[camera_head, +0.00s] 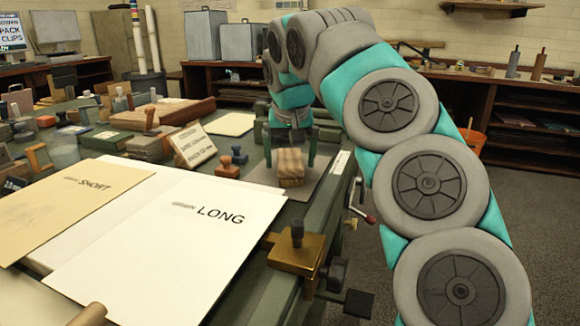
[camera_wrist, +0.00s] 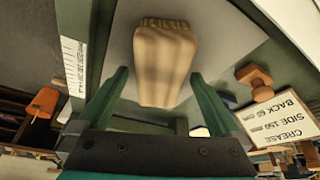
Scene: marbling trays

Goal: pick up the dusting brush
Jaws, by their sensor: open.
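The dusting brush (camera_head: 290,167) is a pale wooden block with light brown stripes. It rests on a grey sheet near the right edge of the green bench in the head view. In the wrist view the brush (camera_wrist: 165,62) shows a tan body with a yellowish band at its upper end. My gripper (camera_head: 290,156) points down over the brush in the head view. In the wrist view my gripper's two green fingers (camera_wrist: 160,88) are spread, one on each side of the brush's near end, with gaps between. The brush is not held.
A sign card (camera_head: 193,146) and small wooden stamps (camera_head: 227,166) stand left of the brush. Large sheets marked SHORT (camera_head: 60,203) and LONG (camera_head: 165,248) lie in front. A brass clamp (camera_head: 296,252) sits at the bench edge. An orange bucket (camera_head: 473,138) stands on the floor.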

